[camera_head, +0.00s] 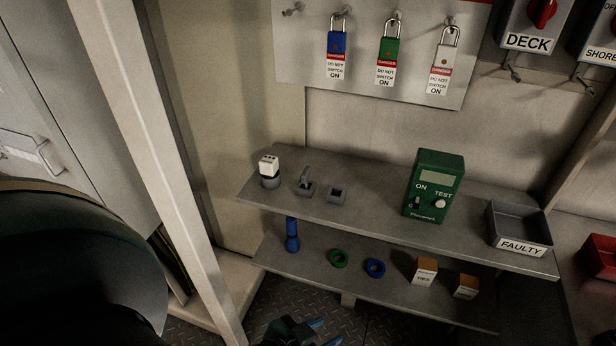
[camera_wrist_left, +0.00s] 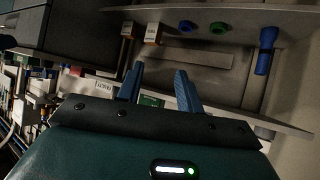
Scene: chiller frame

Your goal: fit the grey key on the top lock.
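A small grey upright piece that looks like the grey key (camera_head: 305,178) stands in a square grey holder on the upper shelf. I cannot make out its shape well. No lock that I can single out as the top lock shows; several padlocks hang on the board above, a blue one (camera_head: 337,43), a green one (camera_head: 388,49) and a whitish one (camera_head: 443,56). My left gripper (camera_head: 322,334) is at the bottom edge of the head view, below and in front of the shelves. Its blue fingers (camera_wrist_left: 158,88) are apart with nothing between them. My right gripper is not in view.
The lower shelf holds a blue torch-like item (camera_head: 292,235), rings (camera_head: 338,258) and small boxes (camera_head: 425,271). A pale post (camera_head: 150,150) stands left.

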